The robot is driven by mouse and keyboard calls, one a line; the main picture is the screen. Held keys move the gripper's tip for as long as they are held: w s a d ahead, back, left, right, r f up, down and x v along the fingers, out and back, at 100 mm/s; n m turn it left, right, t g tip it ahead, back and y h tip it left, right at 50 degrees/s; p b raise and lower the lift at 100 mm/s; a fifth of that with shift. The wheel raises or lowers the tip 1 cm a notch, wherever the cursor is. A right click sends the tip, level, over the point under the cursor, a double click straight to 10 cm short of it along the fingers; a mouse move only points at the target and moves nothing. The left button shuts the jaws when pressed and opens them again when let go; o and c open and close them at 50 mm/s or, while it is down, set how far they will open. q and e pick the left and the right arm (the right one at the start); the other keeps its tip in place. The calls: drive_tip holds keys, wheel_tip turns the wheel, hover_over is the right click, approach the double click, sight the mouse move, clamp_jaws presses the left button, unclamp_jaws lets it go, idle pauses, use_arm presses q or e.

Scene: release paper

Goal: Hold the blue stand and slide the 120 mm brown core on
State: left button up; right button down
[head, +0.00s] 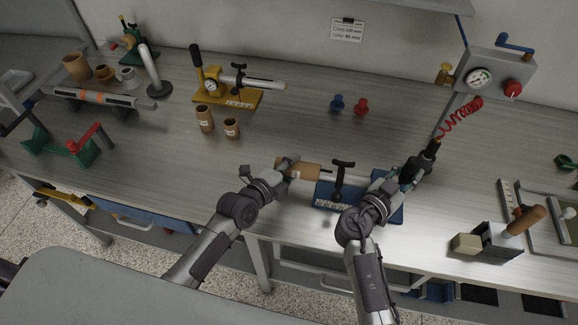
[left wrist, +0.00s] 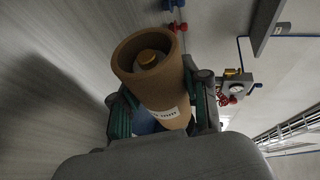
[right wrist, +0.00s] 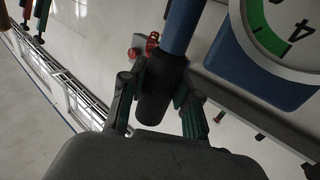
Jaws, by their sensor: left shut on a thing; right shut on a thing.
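The blue stand (head: 326,196) lies near the table's front edge, with a black clamp lever on top. The brown core (head: 306,171) is at its left end, around the stand's shaft; the shaft's brass-coloured tip (left wrist: 150,59) shows inside the core's open end in the left wrist view. My left gripper (head: 286,172) is shut on the core, with one finger on each side of it and a white label partly showing. My right gripper (right wrist: 158,105) is shut on the black grip (right wrist: 161,85) of the stand's blue bar (right wrist: 182,24). How far the shaft reaches into the core is partly hidden.
Two smaller brown cores (head: 205,119) stand behind to the left, near a yellow stand (head: 228,95). A blue and a red knob (head: 361,105) lie at the back. A gauge box (head: 495,75) with a red coiled hose is at right. The middle table is clear.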

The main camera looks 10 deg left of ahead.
sight(301, 176)
use_arm(q)
drive_tip(key=shift+d+f, duration=0.15)
drive_tip(key=shift+d, duration=2)
drive_tip(key=o, duration=1.2)
drive_tip(key=shift+a, duration=0.1)
drive_tip(key=v, duration=1.2)
